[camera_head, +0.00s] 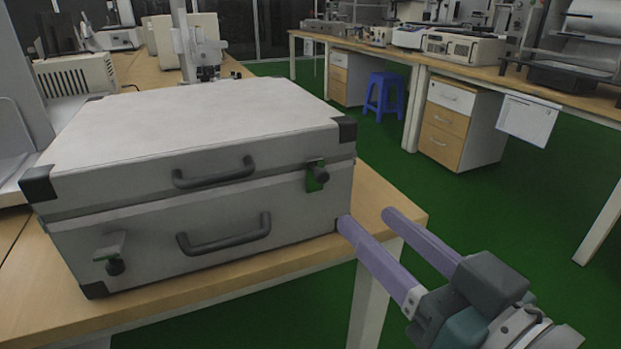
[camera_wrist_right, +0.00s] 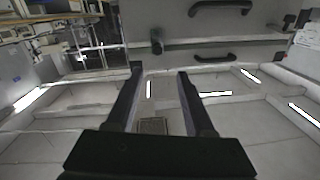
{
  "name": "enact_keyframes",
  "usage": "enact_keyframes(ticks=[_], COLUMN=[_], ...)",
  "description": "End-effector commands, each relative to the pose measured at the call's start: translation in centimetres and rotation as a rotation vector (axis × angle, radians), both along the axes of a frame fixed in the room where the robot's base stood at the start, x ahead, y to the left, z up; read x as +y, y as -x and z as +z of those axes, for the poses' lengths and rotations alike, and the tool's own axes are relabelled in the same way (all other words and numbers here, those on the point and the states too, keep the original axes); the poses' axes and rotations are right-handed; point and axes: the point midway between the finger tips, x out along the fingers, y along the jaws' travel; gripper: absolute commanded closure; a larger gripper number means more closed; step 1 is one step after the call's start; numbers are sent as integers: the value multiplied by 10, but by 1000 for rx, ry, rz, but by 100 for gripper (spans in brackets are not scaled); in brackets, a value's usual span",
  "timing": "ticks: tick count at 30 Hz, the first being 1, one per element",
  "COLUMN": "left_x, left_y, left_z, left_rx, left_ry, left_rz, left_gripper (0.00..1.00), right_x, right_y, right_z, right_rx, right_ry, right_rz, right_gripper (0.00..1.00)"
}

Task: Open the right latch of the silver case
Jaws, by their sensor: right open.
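The silver case (camera_head: 200,125) lies closed on a wooden table, with black corners and two dark handles on its front. The right latch (camera_head: 317,177), dark with a green part, sits at the lid seam near the right corner. It also shows in the right wrist view (camera_wrist_right: 157,40), ahead of the fingertips. The left latch (camera_head: 112,258) hangs low on the front, below the seam. My right gripper (camera_head: 366,218) is open and empty, lower than the right latch and to its right. Its left fingertip appears close to the case's lower right corner; contact is unclear. My left gripper is out of view.
The wooden table (camera_head: 385,197) ends just right of the case. Open green floor (camera_head: 460,210) lies beyond. A blue stool (camera_head: 384,94) and a long bench with drawers (camera_head: 448,135) stand farther back. A beige device (camera_head: 75,75) is behind the case.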

Motion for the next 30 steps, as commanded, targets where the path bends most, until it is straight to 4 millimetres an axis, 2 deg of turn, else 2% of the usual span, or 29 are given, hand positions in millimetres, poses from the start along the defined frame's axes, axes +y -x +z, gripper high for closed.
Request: enact_keyframes(ticks=[1,5,19,24,30], left_x=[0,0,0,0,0], left_y=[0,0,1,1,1], left_z=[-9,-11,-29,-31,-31], left_rx=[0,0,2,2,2], left_ry=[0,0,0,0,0], left_rz=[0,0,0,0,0], left_gripper=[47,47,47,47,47], right_x=[-1,1,29,34,34], right_y=[-1,-8,-83,-93,-94], right_z=[-9,-7,-7,-6,-5], right_rx=[-8,-19,-18,-16,-15], right_ry=[-3,-8,-9,-8,-8], right_rz=[-3,-9,-9,-8,-8], right_gripper=[47,47,47,47,47])
